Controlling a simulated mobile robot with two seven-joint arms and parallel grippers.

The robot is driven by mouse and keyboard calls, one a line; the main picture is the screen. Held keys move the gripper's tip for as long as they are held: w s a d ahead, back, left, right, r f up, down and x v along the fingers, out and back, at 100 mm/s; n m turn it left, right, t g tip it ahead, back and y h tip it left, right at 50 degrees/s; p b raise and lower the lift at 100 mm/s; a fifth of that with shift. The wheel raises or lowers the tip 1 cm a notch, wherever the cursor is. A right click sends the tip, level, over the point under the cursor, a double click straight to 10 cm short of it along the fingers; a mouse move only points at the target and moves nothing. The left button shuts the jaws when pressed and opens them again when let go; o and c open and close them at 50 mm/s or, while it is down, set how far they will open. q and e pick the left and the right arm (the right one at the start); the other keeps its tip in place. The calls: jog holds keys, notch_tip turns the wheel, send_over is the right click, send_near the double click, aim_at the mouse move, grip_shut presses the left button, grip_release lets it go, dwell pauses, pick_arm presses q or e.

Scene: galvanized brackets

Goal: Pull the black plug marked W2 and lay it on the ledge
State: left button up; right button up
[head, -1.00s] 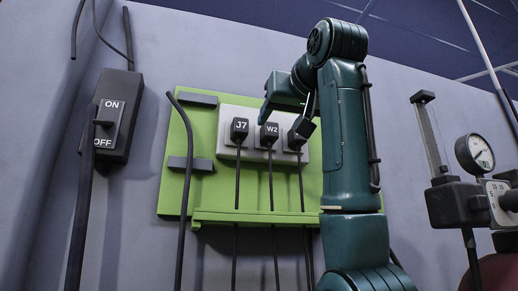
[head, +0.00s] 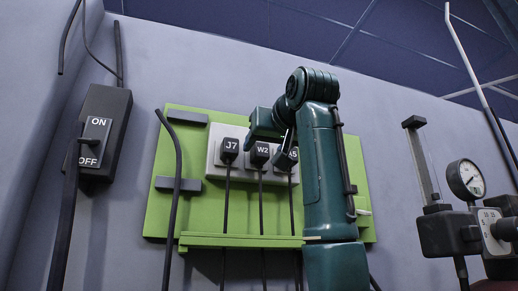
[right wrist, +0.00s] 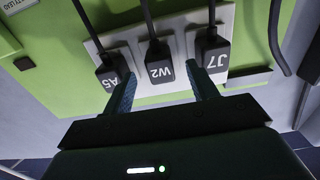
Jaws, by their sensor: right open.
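The black plug marked W2 (head: 259,154) sits in the middle of a white socket strip (head: 216,162), its cord hanging down. In the right wrist view, the W2 plug (right wrist: 158,64) appears between the two fingers of my right gripper (right wrist: 162,88), which is open; I cannot tell whether they touch it. In the head view my right gripper (head: 269,142) is at the upper part of W2 and partly covers it. The green ledge (head: 225,241) runs along the lower edge of the green board, below the plugs. My left gripper is not in view.
Plug J7 (head: 229,149) is left of W2; plug A5 (head: 291,158) is close on its right, partly behind my gripper. The green board (head: 160,205) has grey pegs. A switch box (head: 105,125) hangs at left; a gauge (head: 465,180) stands at right.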

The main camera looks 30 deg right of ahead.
aim_at(263, 150)
jog(key=shift+x, duration=1.7)
jog(key=shift+c, duration=0.2)
grip_shut()
jog(key=shift+s, duration=0.1)
jog(key=shift+b+v, duration=0.6)
jog(key=shift+v, duration=0.65)
jog(key=shift+b+v, duration=0.65)
jog(key=shift+v, duration=1.1)
